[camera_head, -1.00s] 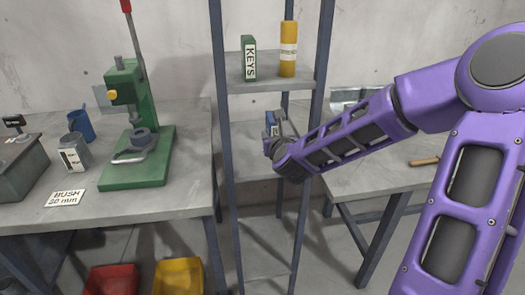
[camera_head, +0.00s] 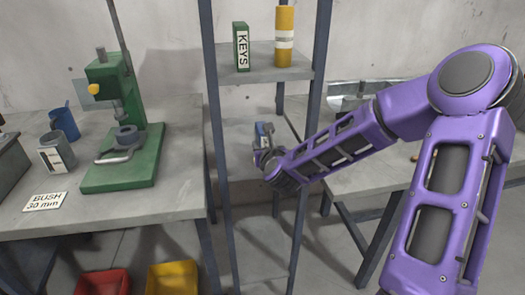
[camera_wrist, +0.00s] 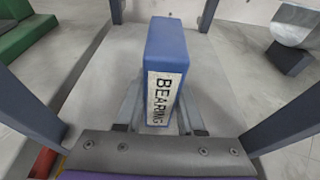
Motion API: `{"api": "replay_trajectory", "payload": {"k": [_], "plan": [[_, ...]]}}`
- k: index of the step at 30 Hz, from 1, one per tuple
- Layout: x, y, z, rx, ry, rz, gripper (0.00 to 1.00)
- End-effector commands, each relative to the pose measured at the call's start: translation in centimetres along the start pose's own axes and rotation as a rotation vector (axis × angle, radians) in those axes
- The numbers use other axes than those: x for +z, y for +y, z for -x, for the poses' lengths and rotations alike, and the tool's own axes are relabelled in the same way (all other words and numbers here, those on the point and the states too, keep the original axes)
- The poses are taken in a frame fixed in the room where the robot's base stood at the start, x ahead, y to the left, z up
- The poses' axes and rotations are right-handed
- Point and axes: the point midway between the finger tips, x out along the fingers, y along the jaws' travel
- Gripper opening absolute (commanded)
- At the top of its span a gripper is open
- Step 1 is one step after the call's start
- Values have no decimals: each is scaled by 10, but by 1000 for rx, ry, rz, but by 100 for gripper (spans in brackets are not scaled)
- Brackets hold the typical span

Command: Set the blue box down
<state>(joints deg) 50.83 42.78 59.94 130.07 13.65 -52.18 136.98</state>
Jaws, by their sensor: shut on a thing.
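The blue box (camera_wrist: 166,42) stands upright in the wrist view, with a white label reading BEARING facing me. My gripper (camera_wrist: 158,118) is shut on its lower part, one finger on each side. In the head view the blue box (camera_head: 261,130) shows small at the end of my arm, by the middle shelf (camera_head: 237,138) of the rack. My gripper (camera_head: 266,153) partly hides it there. I cannot tell whether the underside of the box touches the shelf.
Dark rack posts (camera_head: 214,160) stand on both sides of my gripper. The upper shelf (camera_head: 262,75) holds a green KEYS box (camera_head: 241,47) and a yellow cylinder (camera_head: 284,37). A workbench with a green press (camera_head: 125,125) is at left, another bench (camera_head: 375,175) at right.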

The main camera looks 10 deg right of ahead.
Motion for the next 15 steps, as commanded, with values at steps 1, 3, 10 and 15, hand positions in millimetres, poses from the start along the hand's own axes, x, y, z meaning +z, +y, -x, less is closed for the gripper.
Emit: {"api": "replay_trajectory", "payload": {"k": [1,3,10,15], "plan": [[-8,0,-2,0,0,-1,0],[-9,1,-3,1,-2,1,0],[-9,0,-3,0,-3,1,0],[-12,0,-4,0,-1,0,52]]}}
